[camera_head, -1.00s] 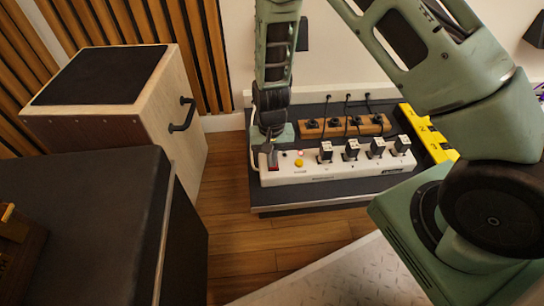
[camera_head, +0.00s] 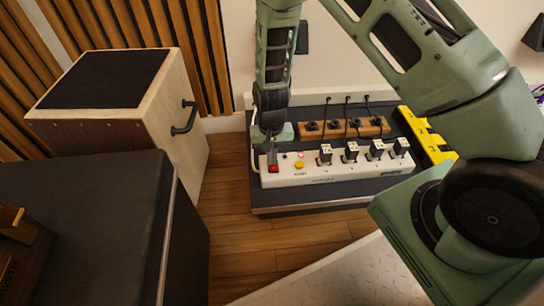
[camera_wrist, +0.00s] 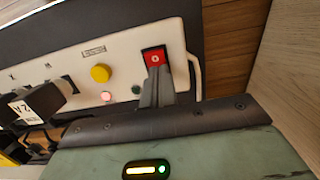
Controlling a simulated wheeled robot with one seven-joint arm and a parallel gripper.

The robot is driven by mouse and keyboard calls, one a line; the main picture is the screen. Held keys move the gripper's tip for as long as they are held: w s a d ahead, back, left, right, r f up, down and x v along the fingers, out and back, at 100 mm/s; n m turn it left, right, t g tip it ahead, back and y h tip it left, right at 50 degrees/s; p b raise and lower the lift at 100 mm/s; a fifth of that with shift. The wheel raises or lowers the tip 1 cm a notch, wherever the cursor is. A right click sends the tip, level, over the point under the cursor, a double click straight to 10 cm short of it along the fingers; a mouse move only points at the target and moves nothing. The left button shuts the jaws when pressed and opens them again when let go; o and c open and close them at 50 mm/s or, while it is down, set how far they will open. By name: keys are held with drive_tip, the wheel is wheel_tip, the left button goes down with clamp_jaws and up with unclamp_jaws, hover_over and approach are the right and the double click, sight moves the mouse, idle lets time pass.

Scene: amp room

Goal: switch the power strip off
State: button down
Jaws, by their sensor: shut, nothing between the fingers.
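The white power strip (camera_head: 330,173) lies on a dark low platform, with several dark plugs standing in it. Its red rocker switch (camera_head: 273,169) is at the left end. In the wrist view the red switch (camera_wrist: 154,56) shows a white round mark. A yellow button (camera_wrist: 101,73), a pink round lamp (camera_wrist: 106,96) and a small green round part (camera_wrist: 136,89) are beside it on the strip (camera_wrist: 60,55). My gripper (camera_head: 271,157) is shut and empty, with its fingertips (camera_wrist: 155,75) right at the switch's near edge. I cannot tell whether they touch it.
A wooden block with plugs (camera_head: 345,127) and black cords sits behind the strip. A yellow case (camera_head: 428,135) stands to its right. A wooden box with a black handle (camera_head: 183,118) and a dark case (camera_head: 90,200) are at left. Wooden floor (camera_head: 235,215) is clear in front.

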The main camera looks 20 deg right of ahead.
wheel_tip(320, 180, up, 14)
drive_tip(key=w+p, duration=0.1)
drive_tip(key=p, duration=0.8)
drive_tip(key=shift+w+d+p, duration=0.25)
drive_tip(key=shift+w+p, duration=0.05)
drive_tip(key=shift+s, duration=0.1)
drive_tip(key=shift+s+a, duration=0.2)
drive_tip(key=shift+s, duration=0.4)
drive_tip(key=f+b, duration=0.3)
drive_tip(key=f, duration=0.1)
drive_tip(key=s+f+b, duration=0.1)
drive_tip(key=f+b, duration=0.2)
drive_tip(key=f, duration=0.2)
drive_tip(key=f+b, duration=0.3)
drive_tip(key=f, duration=0.1)
drive_tip(key=shift+s+a+f, duration=0.2)
drive_tip(key=shift+s+a, duration=0.05)
drive_tip(key=shift+f, duration=0.2)
